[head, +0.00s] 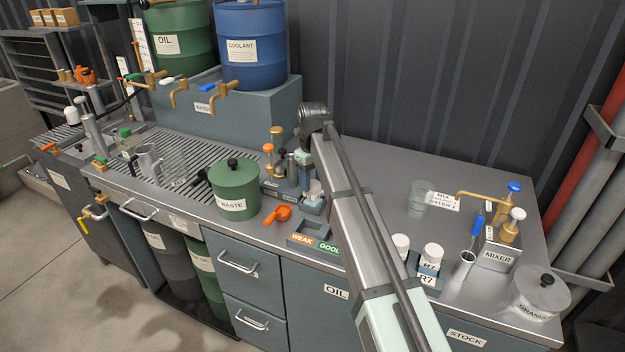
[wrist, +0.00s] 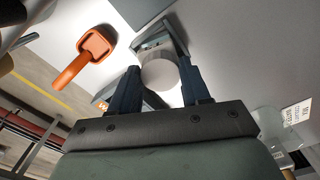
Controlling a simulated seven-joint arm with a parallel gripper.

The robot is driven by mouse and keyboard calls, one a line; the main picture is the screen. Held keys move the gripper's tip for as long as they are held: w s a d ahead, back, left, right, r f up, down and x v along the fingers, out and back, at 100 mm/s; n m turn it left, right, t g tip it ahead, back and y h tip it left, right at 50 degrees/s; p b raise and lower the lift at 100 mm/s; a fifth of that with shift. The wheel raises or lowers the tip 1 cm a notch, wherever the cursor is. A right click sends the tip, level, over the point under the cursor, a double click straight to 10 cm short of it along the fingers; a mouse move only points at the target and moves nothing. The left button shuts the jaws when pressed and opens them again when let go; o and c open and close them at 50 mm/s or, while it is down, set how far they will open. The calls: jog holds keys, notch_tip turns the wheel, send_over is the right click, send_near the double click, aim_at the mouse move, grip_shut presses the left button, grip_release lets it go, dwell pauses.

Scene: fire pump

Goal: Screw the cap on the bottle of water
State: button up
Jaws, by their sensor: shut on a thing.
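My gripper (wrist: 160,85) points down over the bench, in the middle of the head view, where my arm partly hides it. In the wrist view its two dark fingers are shut on a white round cap (wrist: 160,74). The white piece also shows in the head view (head: 315,187), low at the small grey-blue rack (head: 312,205). Whether a bottle is under the cap is hidden. A small clear bottle with a green top (head: 125,134) stands at the left of the bench. I cannot tell which bottle holds water.
An orange-handled tool (head: 280,213) lies beside the rack, near a green WASTE pot (head: 236,188). A tray marked WEAK and GOOD (head: 312,240) is at the front edge. The back right bench is mostly clear.

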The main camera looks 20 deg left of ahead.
jog(key=shift+m, duration=0.9)
jog(key=o, duration=1)
jog(key=shift+o, duration=0.6)
jog(key=o, duration=0.3)
jog(key=shift+o, duration=0.2)
jog(key=shift+r, duration=1.55)
jog(key=shift+r, duration=2.45)
jog(key=shift+w, duration=0.1)
